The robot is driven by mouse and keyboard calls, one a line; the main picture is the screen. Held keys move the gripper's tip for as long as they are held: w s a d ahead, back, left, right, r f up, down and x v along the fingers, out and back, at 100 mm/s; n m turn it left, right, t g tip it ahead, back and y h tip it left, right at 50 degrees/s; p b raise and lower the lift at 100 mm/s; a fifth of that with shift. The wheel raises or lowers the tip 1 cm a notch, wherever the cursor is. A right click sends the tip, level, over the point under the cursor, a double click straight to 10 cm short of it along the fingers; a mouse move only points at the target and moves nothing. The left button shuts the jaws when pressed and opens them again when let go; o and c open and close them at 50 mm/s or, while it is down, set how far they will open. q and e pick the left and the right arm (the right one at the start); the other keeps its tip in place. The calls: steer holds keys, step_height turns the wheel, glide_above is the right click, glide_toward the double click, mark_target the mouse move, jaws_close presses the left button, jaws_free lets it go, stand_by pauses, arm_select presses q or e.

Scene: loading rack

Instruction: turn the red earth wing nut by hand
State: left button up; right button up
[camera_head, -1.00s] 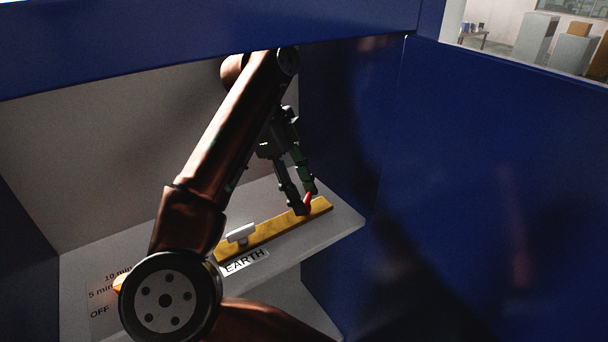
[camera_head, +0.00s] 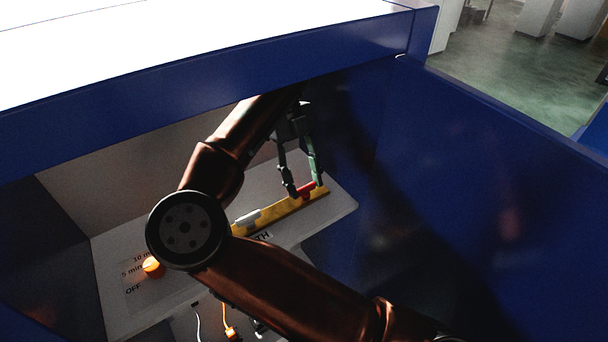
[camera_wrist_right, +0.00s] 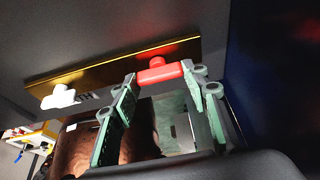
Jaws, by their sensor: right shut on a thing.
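The red earth wing nut (camera_head: 306,187) sits on the brass bar (camera_head: 278,212) near its far right end. In the right wrist view the red wing nut (camera_wrist_right: 160,71) lies lengthwise between my fingertips, with the brass bar (camera_wrist_right: 105,72) behind it. My right gripper (camera_head: 306,189) reaches down to the bar and is shut on the nut, one finger at each end. It also shows in the right wrist view (camera_wrist_right: 159,74). A white wing nut (camera_head: 247,217) sits further left on the bar. My left gripper is not in view.
The bar lies on a grey shelf (camera_head: 343,206) inside a blue housing (camera_head: 460,190). An orange knob (camera_head: 152,266) with time marks is at the shelf's left. My right arm partly hides the EARTH label (camera_head: 262,236). Cables (camera_head: 229,332) show below the shelf.

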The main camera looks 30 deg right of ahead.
steer(key=shift+r, duration=0.1)
stand_by(0.3)
steer(key=o, duration=1.1)
steer(key=shift+c, duration=0.2)
steer(key=shift+o, duration=0.5)
